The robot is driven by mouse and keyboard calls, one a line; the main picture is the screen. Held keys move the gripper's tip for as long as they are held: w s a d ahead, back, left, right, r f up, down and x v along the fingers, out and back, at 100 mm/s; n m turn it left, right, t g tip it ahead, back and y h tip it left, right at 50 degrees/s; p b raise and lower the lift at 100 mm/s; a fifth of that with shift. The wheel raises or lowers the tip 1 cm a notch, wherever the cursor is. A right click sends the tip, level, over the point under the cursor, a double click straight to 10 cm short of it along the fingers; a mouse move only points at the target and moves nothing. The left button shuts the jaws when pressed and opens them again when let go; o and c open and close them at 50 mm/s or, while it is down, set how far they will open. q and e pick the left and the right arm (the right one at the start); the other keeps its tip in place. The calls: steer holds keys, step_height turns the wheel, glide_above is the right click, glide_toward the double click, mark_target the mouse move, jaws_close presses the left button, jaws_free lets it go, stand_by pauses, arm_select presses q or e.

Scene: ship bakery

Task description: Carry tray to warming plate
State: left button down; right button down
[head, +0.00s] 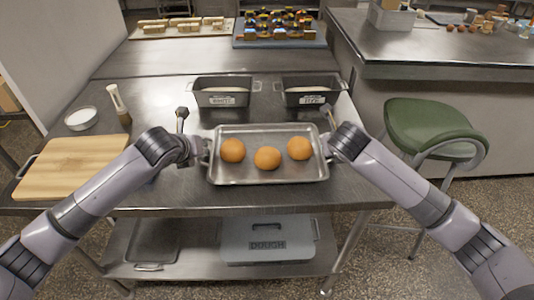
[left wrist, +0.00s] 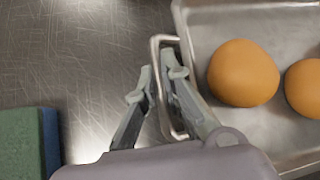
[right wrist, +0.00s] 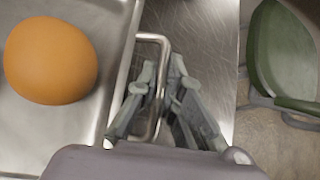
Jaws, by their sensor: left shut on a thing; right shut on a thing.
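A silver metal tray (head: 268,179) with three round orange-brown buns lies flat at the front of the steel worktable, with a wire handle at each end. My left gripper (head: 197,151) is shut on the left handle (left wrist: 158,44), which passes between its fingers in the left wrist view. My right gripper (head: 331,145) is shut on the right handle (right wrist: 153,38), seen between its fingers in the right wrist view. I cannot tell from these views whether the tray touches the table. I cannot pick out a warming plate with certainty.
Two labelled loaf pans (head: 222,92) (head: 308,91) stand just behind the tray. A cutting board (head: 72,167), a white bowl (head: 81,118) and a bottle are at the left. A green-blue sponge (left wrist: 27,145) lies left of the left gripper. A green chair (head: 425,127) stands right.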

arm_select(q)
steer(key=shift+w+r, duration=0.1)
steer(key=shift+r, duration=0.05)
arm_select(e)
steer(key=shift+r, duration=0.15)
